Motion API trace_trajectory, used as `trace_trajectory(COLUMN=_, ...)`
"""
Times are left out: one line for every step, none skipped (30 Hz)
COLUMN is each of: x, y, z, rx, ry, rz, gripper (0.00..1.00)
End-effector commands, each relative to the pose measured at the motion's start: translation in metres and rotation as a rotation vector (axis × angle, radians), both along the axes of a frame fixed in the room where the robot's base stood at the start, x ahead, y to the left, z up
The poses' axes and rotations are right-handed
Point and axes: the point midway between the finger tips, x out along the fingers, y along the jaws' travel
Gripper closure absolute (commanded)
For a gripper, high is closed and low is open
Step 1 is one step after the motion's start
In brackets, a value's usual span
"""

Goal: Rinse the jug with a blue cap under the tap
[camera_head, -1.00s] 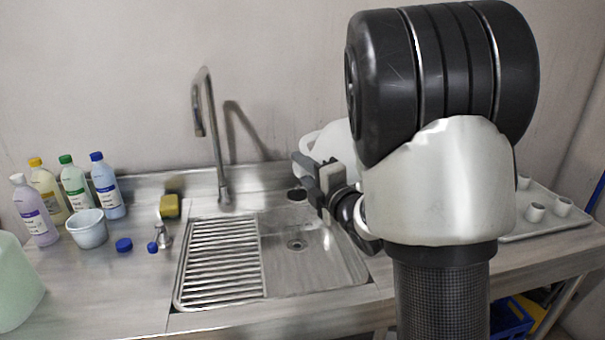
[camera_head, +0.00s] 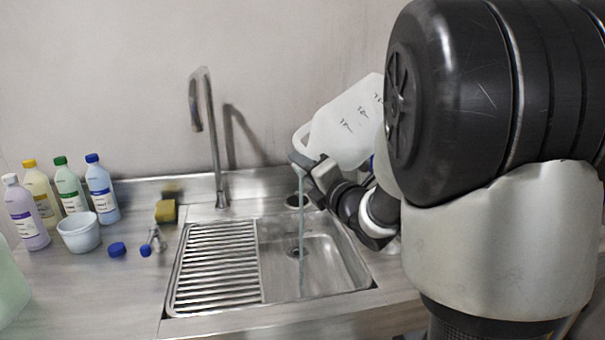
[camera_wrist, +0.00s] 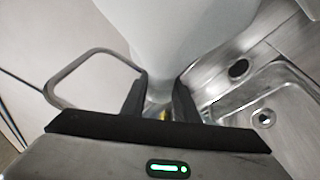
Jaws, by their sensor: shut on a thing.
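A white jug (camera_head: 345,125) with dark markings is held up at a tilt over the back right of the sink, partly hidden by my arm. My gripper (camera_head: 316,172) is shut on it. In the wrist view the pale jug (camera_wrist: 165,30) runs between the fingers of my gripper (camera_wrist: 160,100). A thin pale stream (camera_head: 301,225) falls from beside the gripper into the sink basin (camera_head: 335,265). Its exact source is hidden. The tap (camera_head: 212,140) stands left of the jug, with no water visible at its spout. A blue patch (camera_head: 373,162) shows beside my arm; I cannot tell what it is.
A ribbed drainboard (camera_head: 218,260) fills the sink's left half. A pale green container (camera_head: 10,285) is at the left edge.

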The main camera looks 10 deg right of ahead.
Motion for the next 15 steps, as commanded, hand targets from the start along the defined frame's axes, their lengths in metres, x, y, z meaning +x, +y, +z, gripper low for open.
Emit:
trace_trajectory(x=0.0000, y=0.0003, z=-0.0005, rx=-0.017, ry=-0.010, rz=0.001, gripper=1.00)
trace_trajectory(x=0.0000, y=0.0003, z=-0.0005, rx=-0.026, ry=-0.014, rz=0.002, gripper=1.00)
trace_trajectory(x=0.0000, y=0.0003, z=-0.0007, rx=-0.041, ry=-0.018, rz=0.001, gripper=1.00)
trace_trajectory(x=0.0000, y=0.0003, z=-0.0009, rx=-0.051, ry=-0.020, rz=0.001, gripper=1.00)
trace_trajectory(x=0.0000, y=0.0004, z=-0.0011, rx=-0.061, ry=-0.023, rz=0.001, gripper=1.00)
trace_trajectory(x=0.0000, y=0.0004, z=-0.0011, rx=-0.073, ry=-0.027, rz=0.001, gripper=1.00)
trace_trajectory(x=0.0000, y=0.0004, z=-0.0010, rx=-0.084, ry=-0.031, rz=0.001, gripper=1.00)
trace_trajectory(x=0.0000, y=0.0004, z=-0.0010, rx=-0.092, ry=-0.034, rz=0.001, gripper=1.00)
trace_trajectory(x=-0.0001, y=0.0002, z=-0.0010, rx=-0.105, ry=-0.037, rz=0.001, gripper=1.00)
trace_trajectory(x=-0.0001, y=0.0002, z=-0.0011, rx=-0.114, ry=-0.040, rz=0.001, gripper=1.00)
trace_trajectory(x=-0.0001, y=0.0002, z=-0.0011, rx=-0.125, ry=-0.043, rz=0.001, gripper=1.00)
trace_trajectory(x=-0.0001, y=0.0002, z=-0.0013, rx=-0.137, ry=-0.047, rz=0.001, gripper=1.00)
trace_trajectory(x=-0.0001, y=0.0003, z=-0.0013, rx=-0.147, ry=-0.050, rz=0.001, gripper=1.00)
trace_trajectory(x=-0.0001, y=0.0003, z=-0.0014, rx=-0.156, ry=-0.053, rz=0.001, gripper=1.00)
trace_trajectory(x=-0.0001, y=0.0003, z=-0.0014, rx=-0.170, ry=-0.056, rz=0.001, gripper=1.00)
